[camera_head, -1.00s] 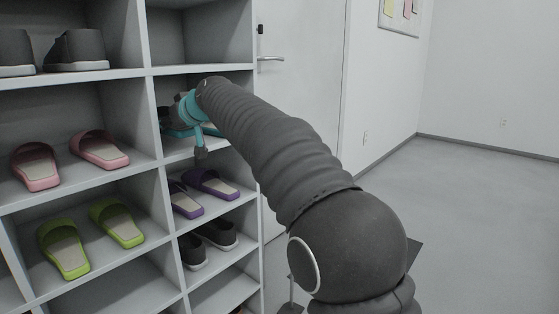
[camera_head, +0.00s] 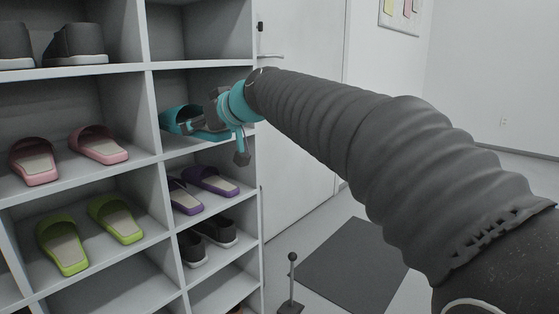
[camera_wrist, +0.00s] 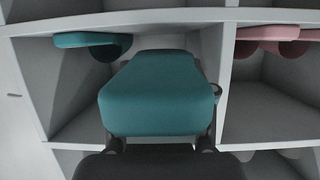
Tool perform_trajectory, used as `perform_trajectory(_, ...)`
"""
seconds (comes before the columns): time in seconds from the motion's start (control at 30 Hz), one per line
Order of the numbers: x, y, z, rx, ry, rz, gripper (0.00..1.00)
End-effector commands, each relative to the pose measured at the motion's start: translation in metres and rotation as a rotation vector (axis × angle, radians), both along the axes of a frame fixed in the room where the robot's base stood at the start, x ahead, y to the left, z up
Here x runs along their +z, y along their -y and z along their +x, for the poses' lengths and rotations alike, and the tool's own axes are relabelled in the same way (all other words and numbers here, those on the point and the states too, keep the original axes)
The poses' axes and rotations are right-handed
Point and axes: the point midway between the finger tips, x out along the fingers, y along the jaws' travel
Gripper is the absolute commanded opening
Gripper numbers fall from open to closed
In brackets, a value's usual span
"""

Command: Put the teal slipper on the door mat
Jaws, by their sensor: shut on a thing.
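My gripper (camera_head: 214,112) is in the upper right compartment of the shelf and is shut on a teal slipper (camera_head: 177,119). In the wrist view the held teal slipper (camera_wrist: 160,95) fills the middle, between my fingers. A second teal slipper (camera_wrist: 92,41) lies beside it in the same compartment; in the head view my gripper and wrist largely hide that one. The door mat (camera_head: 352,268) is a dark grey rectangle on the floor right of the shelf, in front of the door. The part of it I see is bare.
The shelf (camera_head: 153,70) has upright dividers close around my gripper. Pink slippers (camera_head: 100,146), green slippers (camera_head: 117,220), purple slippers (camera_head: 211,181) and dark shoes (camera_head: 216,232) fill nearby compartments. A thin post with a ball top (camera_head: 291,275) stands between shelf and mat.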

Motion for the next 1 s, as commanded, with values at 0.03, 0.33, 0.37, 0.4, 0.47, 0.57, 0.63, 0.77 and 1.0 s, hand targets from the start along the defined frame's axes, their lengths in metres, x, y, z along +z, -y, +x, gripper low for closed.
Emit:
perform_trajectory(0.03,0.001,0.006,-0.005,-0.001,0.001,0.0,0.18)
perform_trajectory(0.33,-0.001,0.026,-0.024,0.001,-0.001,0.0,0.18)
perform_trajectory(0.37,-0.001,0.022,-0.021,0.002,-0.001,-0.001,0.18)
perform_trajectory(0.4,-0.001,0.019,-0.017,0.003,0.0,-0.001,0.18)
perform_trajectory(0.47,-0.001,0.013,-0.013,0.002,-0.001,-0.001,0.18)
perform_trajectory(0.57,-0.001,0.003,-0.004,0.003,0.001,-0.001,0.18)
perform_trajectory(0.63,0.0,-0.004,0.003,0.002,0.0,0.0,0.18)
perform_trajectory(0.77,0.0,-0.02,0.017,0.002,0.0,0.0,0.18)
perform_trajectory(1.0,0.0,-0.047,0.042,0.003,0.001,-0.001,0.18)
